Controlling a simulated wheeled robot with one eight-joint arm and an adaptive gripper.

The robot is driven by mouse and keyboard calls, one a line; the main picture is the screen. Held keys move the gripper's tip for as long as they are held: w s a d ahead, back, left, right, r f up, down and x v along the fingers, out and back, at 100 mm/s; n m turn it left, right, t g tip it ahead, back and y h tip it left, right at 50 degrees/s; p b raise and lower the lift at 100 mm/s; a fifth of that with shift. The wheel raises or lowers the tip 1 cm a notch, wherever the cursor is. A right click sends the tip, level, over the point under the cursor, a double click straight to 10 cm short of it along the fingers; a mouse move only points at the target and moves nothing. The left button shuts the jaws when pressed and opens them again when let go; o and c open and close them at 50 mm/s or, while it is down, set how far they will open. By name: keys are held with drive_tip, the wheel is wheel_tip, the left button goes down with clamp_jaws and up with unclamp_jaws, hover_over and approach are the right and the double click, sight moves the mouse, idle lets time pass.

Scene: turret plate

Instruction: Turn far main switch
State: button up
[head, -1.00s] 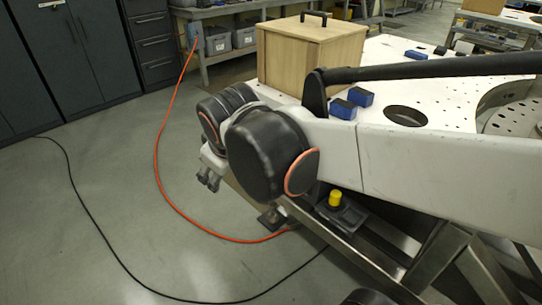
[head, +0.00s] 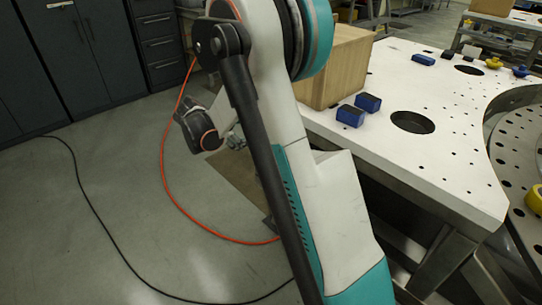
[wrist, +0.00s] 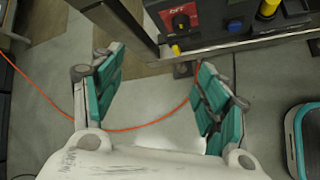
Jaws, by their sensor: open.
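In the wrist view, a rotary switch (wrist: 180,21) with a black knob on a red plate is mounted on a dark panel at the top, beyond my fingertips. What seems to be "OFF" is printed above its knob. I cannot tell whether it is the far main switch. My gripper (wrist: 160,62) is open and empty, with its two teal-padded fingers spread wide below the switch, apart from it. In the head view my arm hides the panel, and only a small part of my wrist and gripper shows beside the plate.
A blue part (wrist: 236,25) and a yellow part (wrist: 269,8) sit right of the switch. A metal frame bar (wrist: 117,27) stands at its left. A white plate table (head: 440,130) carries a wooden box (head: 335,70) and blue blocks. An orange cable (head: 170,180) lies on open floor.

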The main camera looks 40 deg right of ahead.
drive_tip(key=w+d+f+n+g+h+p, duration=0.1)
drive_tip(key=d+f+n+g+h, duration=0.3)
drive_tip(key=f, duration=0.7)
drive_tip(key=w+d+f+n+t+h, duration=0.1)
drive_tip(key=d+f+n, duration=0.1)
drive_tip(key=d+f, duration=0.6)
drive_tip(key=a+f+b+x, duration=0.1)
drive_tip(key=b+x, duration=0.3)
drive_tip(key=x, duration=0.8)
drive_tip(key=shift+w+f, duration=0.2)
drive_tip(key=shift+f, duration=0.7)
drive_tip(key=shift+d, duration=0.1)
drive_tip(key=c, duration=1.1)
